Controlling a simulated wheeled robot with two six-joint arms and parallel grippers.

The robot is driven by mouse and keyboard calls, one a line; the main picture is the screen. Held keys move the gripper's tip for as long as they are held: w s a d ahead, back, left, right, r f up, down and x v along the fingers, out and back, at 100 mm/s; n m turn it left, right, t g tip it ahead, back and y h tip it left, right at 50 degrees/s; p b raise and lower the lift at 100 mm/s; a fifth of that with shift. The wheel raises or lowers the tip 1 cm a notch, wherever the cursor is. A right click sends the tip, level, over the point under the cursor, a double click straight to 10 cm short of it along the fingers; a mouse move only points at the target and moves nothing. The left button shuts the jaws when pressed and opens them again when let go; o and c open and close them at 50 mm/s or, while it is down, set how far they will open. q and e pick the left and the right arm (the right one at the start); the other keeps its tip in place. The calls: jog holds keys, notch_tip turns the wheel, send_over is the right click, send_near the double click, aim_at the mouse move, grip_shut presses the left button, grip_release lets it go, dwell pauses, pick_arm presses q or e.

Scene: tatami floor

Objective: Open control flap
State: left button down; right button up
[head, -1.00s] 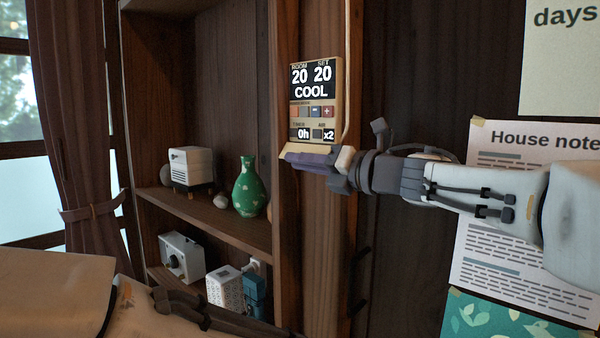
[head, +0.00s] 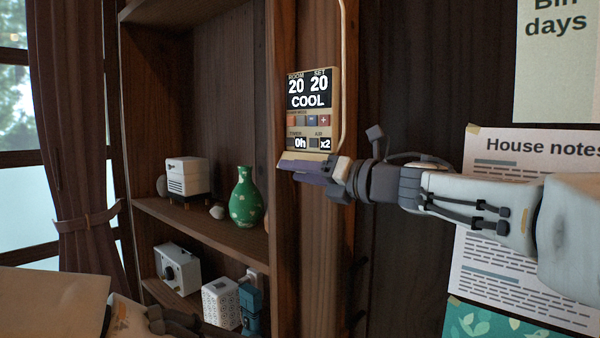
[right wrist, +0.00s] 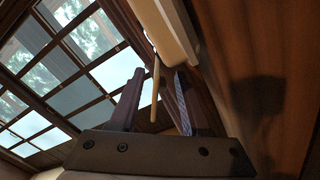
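The control panel (head: 312,110) is a small beige box on the wooden post, with a display reading 20, 20 and COOL and several coloured buttons below. A pale flap (head: 304,157) juts out along its lower edge, tilted toward me. My right gripper (head: 304,168) is right below the flap and hides part of it. In the right wrist view its two fingers (right wrist: 157,72) stand apart, with a thin tan strip visible between them; I cannot tell if they touch it. The panel's pale edge (right wrist: 163,30) is above.
A shelf unit (head: 200,225) left of the post holds a green vase (head: 246,197), a white box (head: 188,177) and small devices. A cable (head: 343,60) runs beside the panel. Paper notices (head: 515,240) hang on the right wall. A curtain (head: 85,150) and windows are at the left.

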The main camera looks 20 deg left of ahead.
jog(key=shift+d, duration=0.1)
jog(key=b+v, duration=0.1)
jog(key=v, duration=0.9)
jog(key=shift+d, duration=0.15)
jog(key=shift+r, duration=0.1)
